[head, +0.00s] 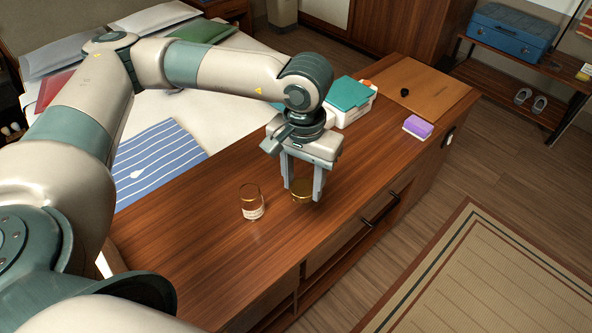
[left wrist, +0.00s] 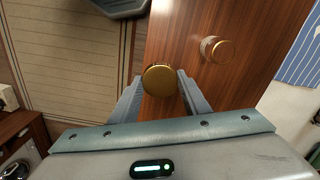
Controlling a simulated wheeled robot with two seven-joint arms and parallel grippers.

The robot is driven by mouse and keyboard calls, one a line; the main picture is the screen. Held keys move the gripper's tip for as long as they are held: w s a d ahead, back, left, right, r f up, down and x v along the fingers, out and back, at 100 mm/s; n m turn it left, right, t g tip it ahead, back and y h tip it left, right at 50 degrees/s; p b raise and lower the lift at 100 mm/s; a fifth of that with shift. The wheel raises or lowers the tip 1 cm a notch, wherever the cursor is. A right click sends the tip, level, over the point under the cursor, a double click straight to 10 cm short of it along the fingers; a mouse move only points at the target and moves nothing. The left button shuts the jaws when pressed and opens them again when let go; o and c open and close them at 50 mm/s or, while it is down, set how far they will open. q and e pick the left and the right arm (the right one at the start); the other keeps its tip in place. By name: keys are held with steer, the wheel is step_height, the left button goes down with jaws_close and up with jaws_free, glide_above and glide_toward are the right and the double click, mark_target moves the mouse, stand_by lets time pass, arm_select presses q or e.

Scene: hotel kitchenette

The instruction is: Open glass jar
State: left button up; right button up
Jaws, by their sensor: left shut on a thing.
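The glass jar (head: 251,204) stands upright on the wooden counter, clear with a pale label near its base and a gold-brown rim. It also shows in the left wrist view (left wrist: 208,47), apart from my gripper. My left gripper (head: 303,195) points down to the right of the jar. Its fingers are shut on a round gold lid (head: 301,197), which also shows between the fingertips in the left wrist view (left wrist: 160,81). The lid is at or just above the counter; I cannot tell whether it touches. My right gripper is not in view.
The counter (head: 200,235) is clear around the jar. Farther along it are a white box with a teal top (head: 348,98), a purple sponge-like block (head: 418,127) and a brown board (head: 425,95) with a small black item (head: 405,92). A bed (head: 160,120) lies behind.

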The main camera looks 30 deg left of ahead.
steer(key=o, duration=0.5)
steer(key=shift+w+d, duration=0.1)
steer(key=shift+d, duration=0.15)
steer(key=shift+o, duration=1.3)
arm_select(q)
steer(key=w+f+m+b, duration=0.3)
steer(key=w+m, duration=0.5)
steer(key=m, duration=0.5)
steer(key=w+f+m+b, duration=0.2)
steer(key=w+f+m, duration=0.2)
steer(key=w+m, duration=0.5)
steer(key=m, duration=0.3)
steer(key=shift+w+a+f+m+b, duration=0.15)
steer(key=shift+a+f+m+b, duration=0.15)
steer(key=shift+m+b, duration=0.1)
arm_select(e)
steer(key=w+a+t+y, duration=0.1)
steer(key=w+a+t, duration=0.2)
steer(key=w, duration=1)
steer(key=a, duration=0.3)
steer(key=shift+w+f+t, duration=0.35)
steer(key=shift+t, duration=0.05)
